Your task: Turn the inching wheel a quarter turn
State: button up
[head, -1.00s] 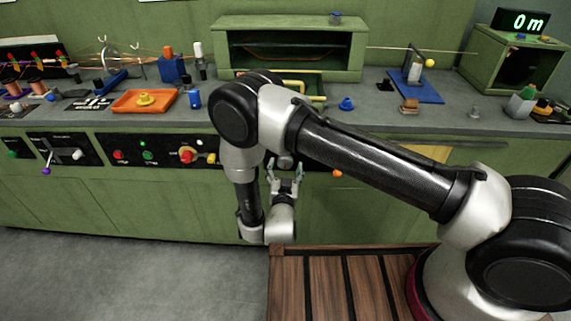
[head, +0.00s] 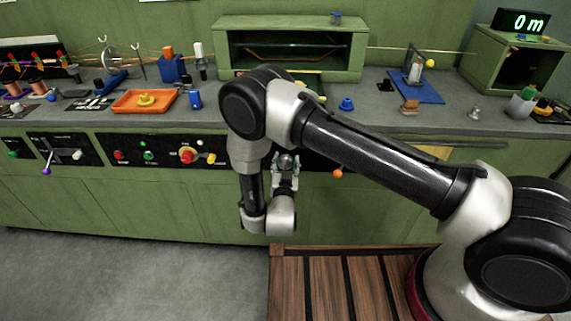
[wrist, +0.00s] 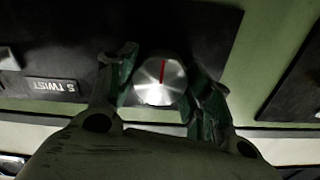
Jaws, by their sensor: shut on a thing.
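A round silver knob (wrist: 160,80) with a red line on its face sits on a black panel in the wrist view. The line points nearly straight up in that view. The knob also shows in the head view (head: 286,160) on the bench front. My gripper (wrist: 163,88) is shut on it, one green-grey finger on each side. A label reading "S TWIST" (wrist: 55,87) is left of the knob. I see no label naming the inching wheel, so I cannot tell whether this knob is it. My arm hides part of the panel.
An orange ball-ended control (head: 337,173) is just right of my gripper. An orange tray (head: 125,108) stands on the bench. The floor (head: 120,265) at left is clear.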

jog(key=m, duration=0.4)
jog(key=shift+m, duration=0.4)
jog(key=m, duration=0.4)
jog(key=shift+f+m, duration=0.1)
jog(key=shift+m, duration=0.2)
jog(key=m, duration=0.4)
jog(key=shift+d+m, duration=0.1)
jog(key=shift+m, duration=0.2)
jog(key=m, duration=0.4)
jog(key=shift+f+m, duration=0.1)
jog(key=shift+m, duration=0.2)
jog(key=shift+s, duration=0.1)
jog(key=o, duration=1)
jog(key=shift+o, duration=0.2)
